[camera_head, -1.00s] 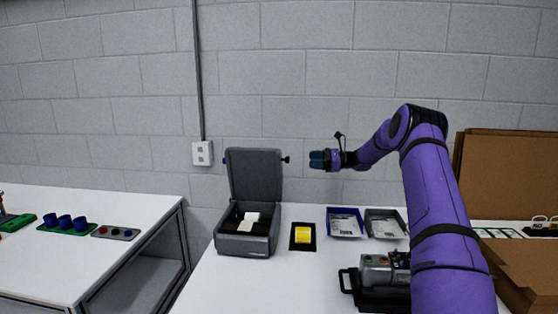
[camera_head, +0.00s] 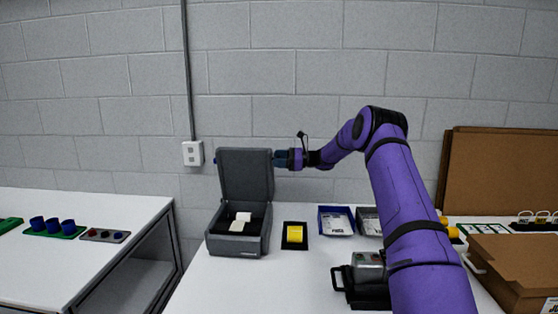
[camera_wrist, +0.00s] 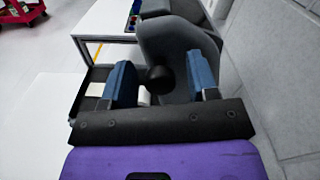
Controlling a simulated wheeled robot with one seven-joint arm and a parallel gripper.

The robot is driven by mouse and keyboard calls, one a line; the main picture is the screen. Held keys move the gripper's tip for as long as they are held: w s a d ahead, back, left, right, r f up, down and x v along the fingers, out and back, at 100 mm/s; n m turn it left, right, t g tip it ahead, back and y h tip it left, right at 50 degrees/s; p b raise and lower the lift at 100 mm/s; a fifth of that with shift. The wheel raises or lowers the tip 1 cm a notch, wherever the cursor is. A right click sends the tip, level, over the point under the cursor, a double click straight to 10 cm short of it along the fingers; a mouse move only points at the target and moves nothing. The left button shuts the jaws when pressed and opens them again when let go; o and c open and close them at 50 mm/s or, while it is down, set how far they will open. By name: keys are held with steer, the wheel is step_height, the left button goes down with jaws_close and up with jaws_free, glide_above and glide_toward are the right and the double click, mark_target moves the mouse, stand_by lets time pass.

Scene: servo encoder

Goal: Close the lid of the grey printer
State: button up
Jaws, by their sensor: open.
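The grey printer (camera_head: 236,246) stands on the white table, with its lid (camera_head: 246,174) raised nearly upright. White label rolls (camera_head: 240,221) lie in its open body. My gripper (camera_head: 281,158) is at the right edge of the lid, near its top. In the wrist view my gripper (camera_wrist: 160,82) is open, its two blue fingers apart, with a round black knob (camera_wrist: 159,79) between them. The lid (camera_wrist: 175,45) is just beyond the fingers. Whether a finger touches the lid or knob I cannot tell.
A yellow roll on a black pad (camera_head: 294,235) lies right of the printer. A blue tray (camera_head: 335,221) and a black device (camera_head: 362,281) stand farther right. Another white table (camera_head: 60,265) is at the left, across a gap. A block wall (camera_head: 300,80) rises behind.

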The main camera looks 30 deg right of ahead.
steer(key=shift+c, duration=0.2)
jaws_close()
steer(key=s+a+f+n, duration=0.6)
steer(key=s+a+n, duration=0.1)
steer(key=s, duration=0.3)
steer(key=s+a+f+n, duration=0.1)
steer(key=s+f+n, duration=0.1)
steer(key=f+n, duration=0.2)
steer(key=s+a+f+n, duration=0.2)
steer(key=f+n, duration=0.2)
steer(key=f, duration=0.5)
steer(key=shift+s, duration=0.35)
steer(key=shift+d+f, duration=0.1)
steer(key=shift+f, duration=0.1)
steer(key=shift+o, duration=0.2)
jaws_free()
